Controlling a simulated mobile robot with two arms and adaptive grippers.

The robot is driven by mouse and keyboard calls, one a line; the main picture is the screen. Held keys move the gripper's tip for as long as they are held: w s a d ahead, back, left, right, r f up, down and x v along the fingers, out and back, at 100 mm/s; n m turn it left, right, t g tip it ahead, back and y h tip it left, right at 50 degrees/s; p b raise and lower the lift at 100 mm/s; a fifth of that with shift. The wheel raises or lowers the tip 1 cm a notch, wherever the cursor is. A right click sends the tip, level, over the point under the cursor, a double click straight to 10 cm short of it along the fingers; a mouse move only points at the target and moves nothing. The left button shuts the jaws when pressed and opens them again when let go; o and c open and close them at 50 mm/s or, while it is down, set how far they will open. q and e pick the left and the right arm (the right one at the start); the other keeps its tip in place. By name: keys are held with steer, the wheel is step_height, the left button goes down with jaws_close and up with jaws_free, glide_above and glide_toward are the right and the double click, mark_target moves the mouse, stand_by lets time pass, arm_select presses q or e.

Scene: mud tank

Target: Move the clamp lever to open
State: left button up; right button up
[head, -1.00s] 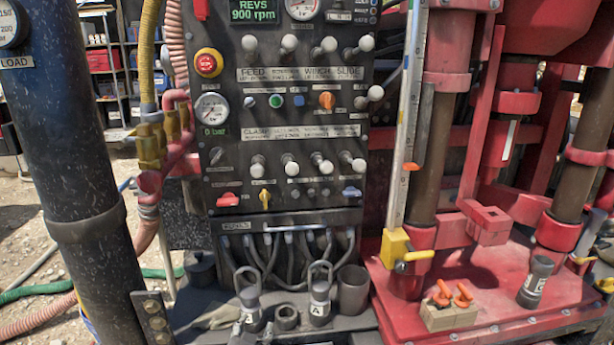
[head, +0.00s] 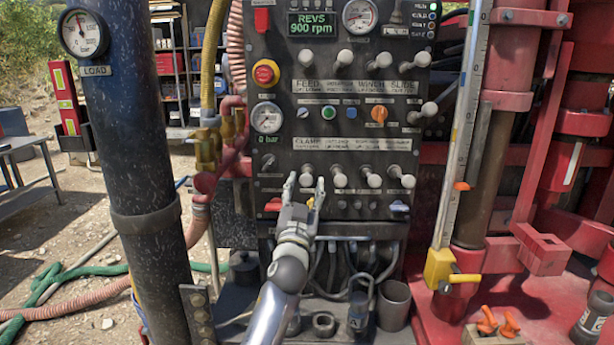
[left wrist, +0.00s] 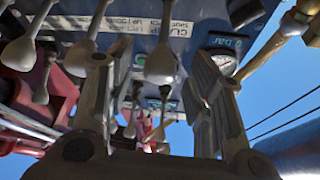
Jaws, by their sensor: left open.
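The clamp lever (head: 307,172) is the leftmost white-knobbed lever of the lower row, under the CLAMP label (head: 318,143) on the dark control panel. My left gripper (head: 305,187) is open in front of the panel, with its fingers pointing up and one on each side of this knob in the head view. In the left wrist view, a pale lever knob (left wrist: 160,65) hangs between the two spread fingers. I cannot tell whether either finger touches it. My right gripper is not in view.
More white-knobbed levers (head: 373,180) stand close to the right in the same row. A pressure gauge (head: 267,117) reading 0 bar is up to the left. A thick dark post (head: 135,150) stands left of the panel, and red rig parts (head: 540,250) are at right.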

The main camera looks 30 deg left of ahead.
arm_select(q)
steer(key=shift+x, duration=1.5)
jaws_close()
